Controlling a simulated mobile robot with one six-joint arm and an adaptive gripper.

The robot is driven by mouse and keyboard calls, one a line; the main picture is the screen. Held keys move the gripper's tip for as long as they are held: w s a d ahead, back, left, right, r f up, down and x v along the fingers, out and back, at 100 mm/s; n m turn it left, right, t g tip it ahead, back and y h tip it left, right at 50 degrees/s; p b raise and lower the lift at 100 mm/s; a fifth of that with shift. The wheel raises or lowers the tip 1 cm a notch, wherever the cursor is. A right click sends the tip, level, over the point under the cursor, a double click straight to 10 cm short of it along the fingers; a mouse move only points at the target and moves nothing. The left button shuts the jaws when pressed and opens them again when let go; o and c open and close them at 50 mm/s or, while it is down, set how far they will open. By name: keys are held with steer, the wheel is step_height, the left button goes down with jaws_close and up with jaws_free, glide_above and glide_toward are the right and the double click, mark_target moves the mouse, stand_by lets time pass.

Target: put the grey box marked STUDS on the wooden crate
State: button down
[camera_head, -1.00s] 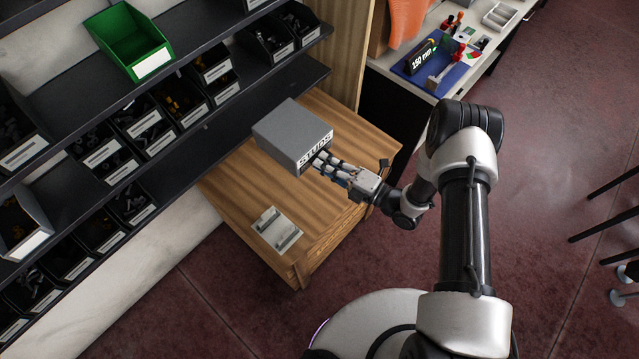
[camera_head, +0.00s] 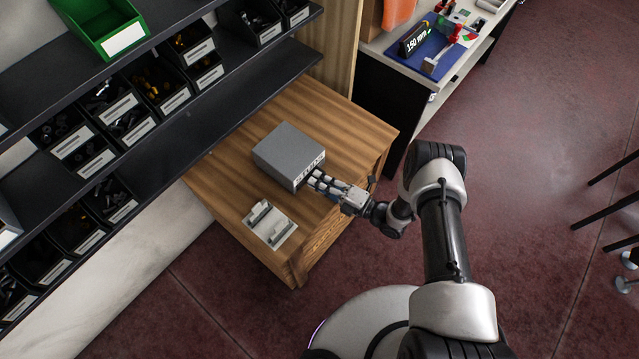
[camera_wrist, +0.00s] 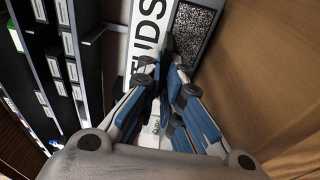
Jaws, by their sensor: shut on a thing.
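The grey box marked STUDS (camera_head: 283,152) is over the back middle of the wooden crate's top (camera_head: 335,118), its label side facing my gripper. I cannot tell whether its underside touches the wood. My gripper (camera_head: 313,181) is shut on the box at the label side, low on that face. In the wrist view the fingers (camera_wrist: 166,78) close together in front of the box's white label (camera_wrist: 150,28), and part of the lettering shows. What the fingertips pinch is hidden behind the finger pads.
A light grey metal bracket piece (camera_head: 269,224) lies on the crate's front left. A dark shelf rack (camera_head: 185,110) with several bins and a green bin (camera_head: 100,22) stands along the left. A workbench with a blue mat (camera_head: 437,52) is behind right. The crate's right part is clear.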

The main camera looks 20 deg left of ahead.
steer(key=shift+f, duration=0.2)
steer(key=shift+f, duration=0.2)
steer(key=c, duration=1.8)
jaws_free()
steer(key=shift+o, duration=0.2)
steer(key=shift+r, duration=0.15)
steer(key=p+v, duration=0.3)
steer(key=v, duration=0.9)
